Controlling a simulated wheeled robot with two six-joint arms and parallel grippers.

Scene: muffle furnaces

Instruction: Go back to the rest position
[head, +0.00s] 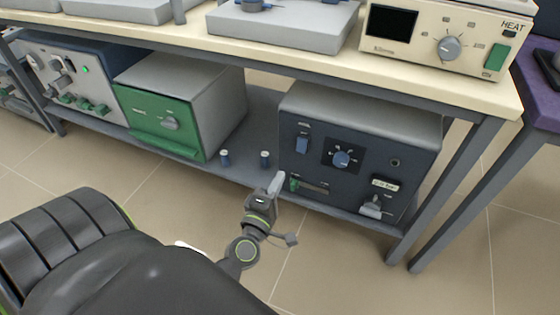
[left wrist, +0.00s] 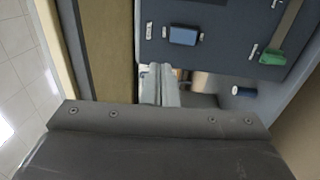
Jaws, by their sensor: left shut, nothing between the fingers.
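My left gripper (head: 277,186) is shut and empty. In the head view it stands in front of the lower shelf, near the left front edge of the dark furnace (head: 315,190). In the left wrist view its two fingers (left wrist: 160,84) lie side by side, close to the dark panel with a blue switch (left wrist: 183,36) and a green part (left wrist: 272,57). I cannot tell whether the fingertips touch anything. My right gripper is in neither view.
The bench top (head: 300,59) and lower shelf (head: 262,118) lie close ahead. A cream HEAT unit (head: 420,50) is above. Tiled floor (head: 335,270) is clear in front.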

